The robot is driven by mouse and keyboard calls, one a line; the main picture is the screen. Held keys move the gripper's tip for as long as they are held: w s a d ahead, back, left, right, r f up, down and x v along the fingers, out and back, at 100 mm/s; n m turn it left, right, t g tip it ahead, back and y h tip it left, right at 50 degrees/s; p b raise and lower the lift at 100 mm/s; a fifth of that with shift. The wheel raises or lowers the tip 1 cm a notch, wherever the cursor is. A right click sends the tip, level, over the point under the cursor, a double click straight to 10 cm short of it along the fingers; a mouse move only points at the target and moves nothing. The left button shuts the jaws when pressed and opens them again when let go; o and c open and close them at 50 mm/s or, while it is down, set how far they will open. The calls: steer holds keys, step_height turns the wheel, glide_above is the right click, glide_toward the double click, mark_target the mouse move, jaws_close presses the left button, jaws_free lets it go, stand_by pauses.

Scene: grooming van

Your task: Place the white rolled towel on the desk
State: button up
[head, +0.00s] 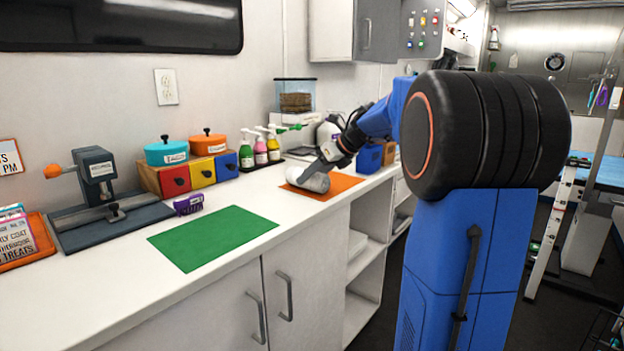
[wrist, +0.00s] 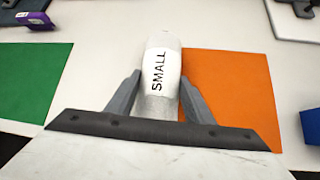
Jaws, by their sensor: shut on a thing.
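The white rolled towel (wrist: 163,62) is marked "SMALL" and sits between the fingers of my gripper (wrist: 157,100) in the wrist view. My gripper is shut on it. In the head view, the towel (head: 314,182) shows at the end of my gripper (head: 325,165), over the orange mat (head: 342,186) near its left side. I cannot tell whether it touches the mat. The desk is the long white counter (head: 110,275) along the wall.
A green mat (head: 213,236) lies left of the orange one, with bare counter between. A grey press (head: 100,190) is farther left. A blue box (head: 369,158) stands right.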

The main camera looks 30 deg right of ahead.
steer(key=shift+f, duration=0.3)
steer(key=shift+f, duration=0.15)
steer(key=o, duration=1.1)
